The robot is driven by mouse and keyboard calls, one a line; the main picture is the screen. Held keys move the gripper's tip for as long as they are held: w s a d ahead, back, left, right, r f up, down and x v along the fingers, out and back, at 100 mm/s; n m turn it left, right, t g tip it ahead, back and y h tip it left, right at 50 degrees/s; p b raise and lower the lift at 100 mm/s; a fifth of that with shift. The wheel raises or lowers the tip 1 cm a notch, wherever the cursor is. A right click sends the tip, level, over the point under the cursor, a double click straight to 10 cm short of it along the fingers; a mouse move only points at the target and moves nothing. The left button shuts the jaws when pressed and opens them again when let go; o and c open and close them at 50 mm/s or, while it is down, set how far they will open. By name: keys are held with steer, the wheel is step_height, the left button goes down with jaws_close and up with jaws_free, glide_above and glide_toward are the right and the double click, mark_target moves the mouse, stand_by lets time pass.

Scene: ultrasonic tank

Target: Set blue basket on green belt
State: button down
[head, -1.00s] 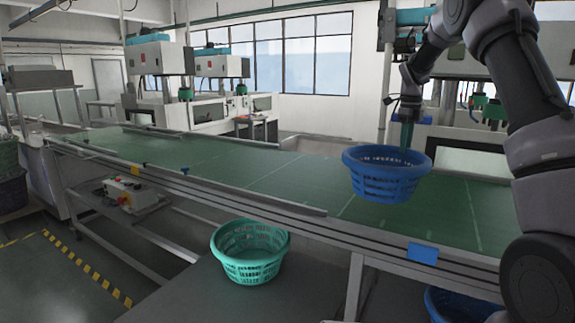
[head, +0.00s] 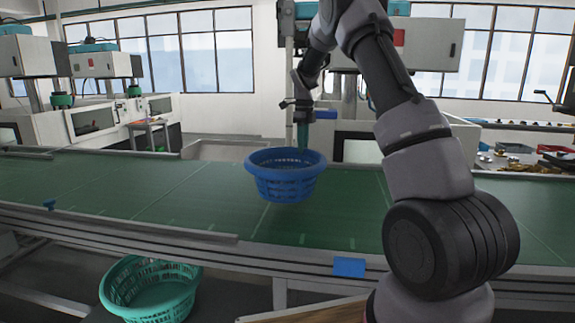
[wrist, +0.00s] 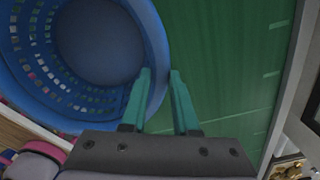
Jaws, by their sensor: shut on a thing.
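The blue basket (head: 285,184) is upright at the green belt (head: 130,185), in the middle of the head view. I cannot tell whether its base touches the belt or hangs just above it. In the wrist view my gripper (wrist: 160,98) has one green finger inside and one outside the rim of the blue basket (wrist: 158,50). The green belt (wrist: 220,60) shows bare to the right of the basket there.
A teal basket (head: 150,290) stands low in front of the belt. A blue tag (head: 349,267) is on the belt's front rail. White machines (head: 95,120) stand behind. The belt left of the blue basket is clear.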

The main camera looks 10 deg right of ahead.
mark_target(303, 155)
steer(key=shift+f, duration=3.25)
steer(key=c, duration=0.7)
jaws_free()
steer(key=shift+o, duration=0.2)
